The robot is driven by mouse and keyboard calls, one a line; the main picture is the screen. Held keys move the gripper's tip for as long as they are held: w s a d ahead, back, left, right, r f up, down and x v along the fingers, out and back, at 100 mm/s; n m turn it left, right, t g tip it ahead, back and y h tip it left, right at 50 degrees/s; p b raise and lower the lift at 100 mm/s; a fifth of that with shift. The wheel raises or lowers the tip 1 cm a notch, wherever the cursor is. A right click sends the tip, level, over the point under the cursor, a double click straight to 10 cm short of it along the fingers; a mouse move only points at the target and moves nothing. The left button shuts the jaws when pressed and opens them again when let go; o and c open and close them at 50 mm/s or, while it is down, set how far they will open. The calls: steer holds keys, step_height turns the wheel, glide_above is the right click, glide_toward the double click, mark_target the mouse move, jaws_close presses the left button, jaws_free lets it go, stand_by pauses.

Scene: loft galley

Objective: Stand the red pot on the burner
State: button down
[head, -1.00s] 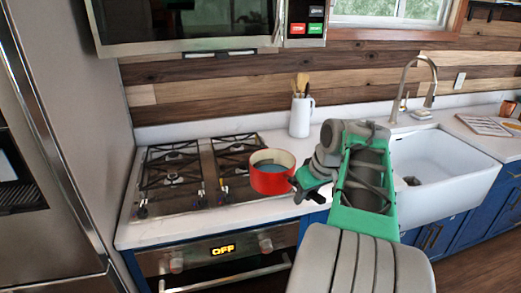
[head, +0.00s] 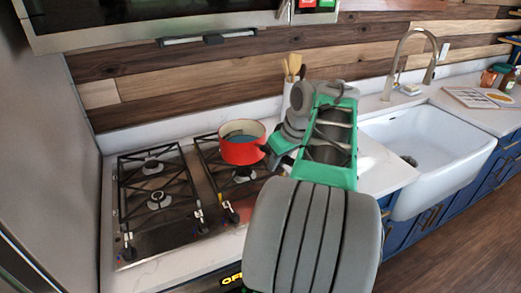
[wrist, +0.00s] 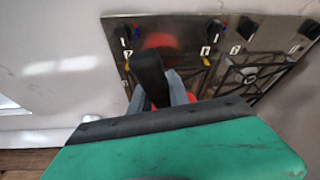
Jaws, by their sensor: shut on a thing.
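The red pot (head: 240,150) has a pale inside and a dark handle. In the head view it is upright over the right-hand pair of burners on the gas cooktop (head: 140,240). I cannot tell whether its base touches the grate (head: 207,150). My gripper (head: 268,158) is shut on the pot's handle, on the pot's right side. The rear right burner is mostly hidden behind the pot.
The left-hand burners (head: 157,197) are bare. A white sink (head: 425,140) with a tall faucet (head: 410,50) is on the right. A microwave (head: 150,18) hangs above the cooktop.

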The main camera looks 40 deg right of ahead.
steer(key=shift+w, duration=0.25)
step_height(320, 180, down, 6)
steer(key=b, duration=0.5)
steer(key=shift+r, duration=0.15)
steer(key=shift+f+b, duration=0.2)
steer(key=shift+b, duration=0.2)
steer(key=c, duration=1.2)
jaws_free()
steer(key=shift+s, duration=0.1)
steer(key=shift+o, duration=0.2)
steer(key=shift+f, duration=0.15)
